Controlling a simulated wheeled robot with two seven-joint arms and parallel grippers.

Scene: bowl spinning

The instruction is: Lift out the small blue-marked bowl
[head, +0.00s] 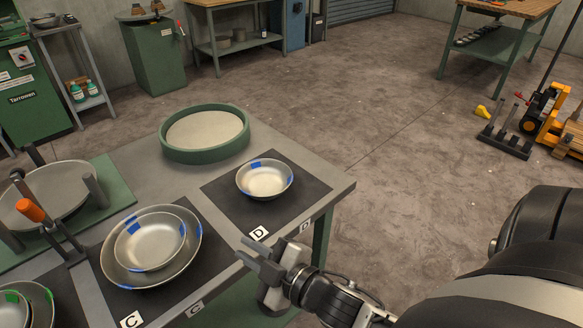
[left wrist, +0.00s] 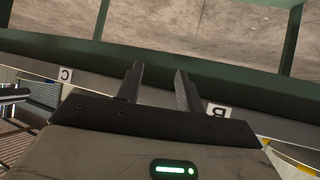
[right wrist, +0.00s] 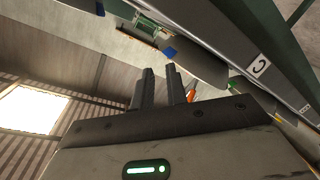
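A small steel bowl with blue marks (head: 150,242) sits nested inside a larger blue-marked bowl (head: 190,262) on the dark mat by label C. Another blue-marked bowl (head: 264,179) stands alone on the mat by label D. My right gripper (head: 241,248) is at the table's front edge between labels C and D, right of the nested bowls and apart from them. Its fingers are parted and empty in the right wrist view (right wrist: 158,68). My left gripper is outside the head view; in the left wrist view (left wrist: 157,68) its fingers are parted and empty.
A green-rimmed round tray (head: 205,155) stands at the table's back. Green-marked bowls (head: 38,298) are at the lower left. An orange-handled tool (head: 32,211) stands upright left of the nested bowls, near a shallow round pan (head: 50,190) with posts.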

